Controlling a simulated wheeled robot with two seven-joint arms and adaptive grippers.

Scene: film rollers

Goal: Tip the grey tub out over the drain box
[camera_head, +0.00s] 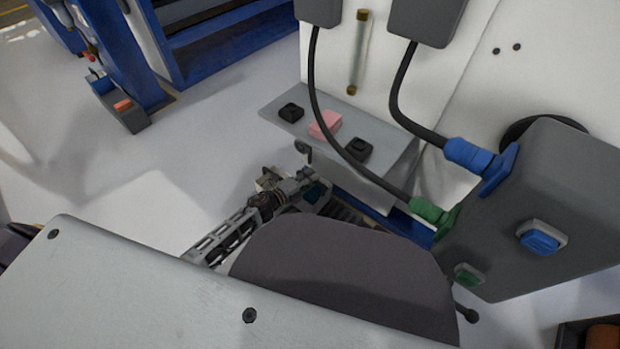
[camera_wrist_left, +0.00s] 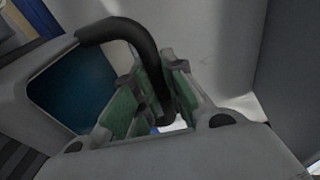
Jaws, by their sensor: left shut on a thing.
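My left gripper (camera_head: 291,186) is in the middle of the head view, low in front of the white machine. In the left wrist view the green-padded fingers (camera_wrist_left: 160,92) are shut on the black curved handle (camera_wrist_left: 119,29) of the grey tub (camera_wrist_left: 22,98). Dark blue-teal shows inside the tub. In the head view only a small part of the tub's teal inside (camera_head: 318,192) shows beyond the gripper. I cannot tell how far the tub is tilted. What looks like the drain box (camera_head: 352,216), with dark slats and blue edges, lies just right of it, partly hidden. My right gripper is not in view.
A grey shelf (camera_head: 278,102) carries two black pieces and a pink block (camera_head: 325,124). Black cables run to a large grey box (camera_head: 555,200) on the right. A blue rack (camera_head: 215,45) stands behind.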

